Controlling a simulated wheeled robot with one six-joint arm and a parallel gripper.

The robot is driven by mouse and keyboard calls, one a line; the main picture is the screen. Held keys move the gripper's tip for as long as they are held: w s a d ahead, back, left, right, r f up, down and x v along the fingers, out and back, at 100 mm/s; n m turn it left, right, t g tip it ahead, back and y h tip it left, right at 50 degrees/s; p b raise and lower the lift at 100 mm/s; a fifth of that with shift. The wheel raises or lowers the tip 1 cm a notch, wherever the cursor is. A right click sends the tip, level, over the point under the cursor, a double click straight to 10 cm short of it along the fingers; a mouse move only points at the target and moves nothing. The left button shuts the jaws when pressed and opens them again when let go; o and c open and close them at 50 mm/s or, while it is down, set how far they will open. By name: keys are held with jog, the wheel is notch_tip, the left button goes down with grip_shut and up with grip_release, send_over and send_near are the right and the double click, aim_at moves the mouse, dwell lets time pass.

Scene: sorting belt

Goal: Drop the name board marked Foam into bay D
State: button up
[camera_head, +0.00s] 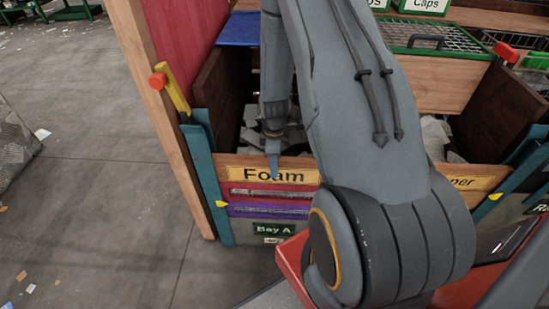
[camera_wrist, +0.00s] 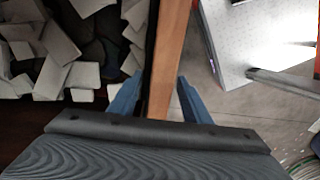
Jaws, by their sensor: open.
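The wooden name board with the yellow Foam label (camera_head: 290,176) sits across the front of the bay marked Bay A. My gripper (camera_head: 273,160) points down at the board's top edge, with one blue finger showing in front of the label; the other finger is hidden there. In the wrist view my open gripper (camera_wrist: 159,80) has a finger on each side of the board's wooden top edge (camera_wrist: 173,45). I cannot tell whether either finger touches the wood. No bay marked D can be made out.
Grey pieces (camera_head: 252,130) lie in the bay behind the board. Red and purple strips and a Bay A sign (camera_head: 273,229) are below it. Open floor (camera_head: 90,180) lies left.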

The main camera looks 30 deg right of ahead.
jog(key=shift+f, duration=2.1)
grip_shut()
jog(key=c, duration=0.7)
grip_release()
grip_shut()
jog(key=shift+r+p, duration=0.15)
jog(key=shift+p, duration=0.2)
